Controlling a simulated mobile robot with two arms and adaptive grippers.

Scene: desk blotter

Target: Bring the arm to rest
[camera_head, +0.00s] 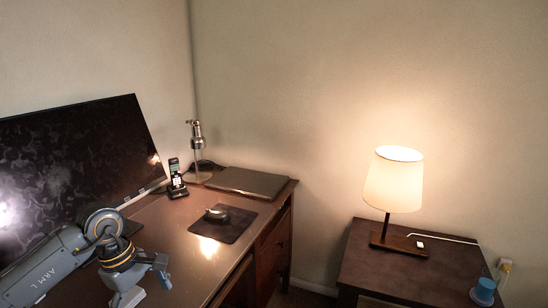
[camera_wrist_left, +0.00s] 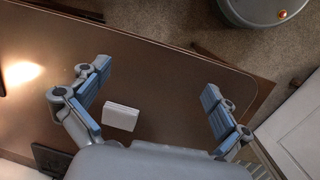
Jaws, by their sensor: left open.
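My left arm comes in at the lower left of the head view, over the desk (camera_head: 180,240). Its gripper (camera_head: 146,284) hangs low near the bottom edge with its blue-grey fingers spread. In the left wrist view the gripper (camera_wrist_left: 155,82) is open, with a wide empty gap between its fingers. A small white block-like item (camera_wrist_left: 121,117) lies on the brown desk top below, nearer the left finger in that view. I cannot tell its exact height below the fingers. My right gripper is in neither view.
A large dark monitor (camera_head: 75,150) stands behind my arm. A mouse (camera_head: 217,214) sits on a dark pad (camera_head: 235,230). A phone (camera_head: 176,175), metal lamp (camera_head: 197,140) and closed laptop (camera_head: 247,182) are farther back. A lit lamp (camera_head: 393,180) and blue cup-like item (camera_head: 484,291) stand on the side table (camera_head: 375,270).

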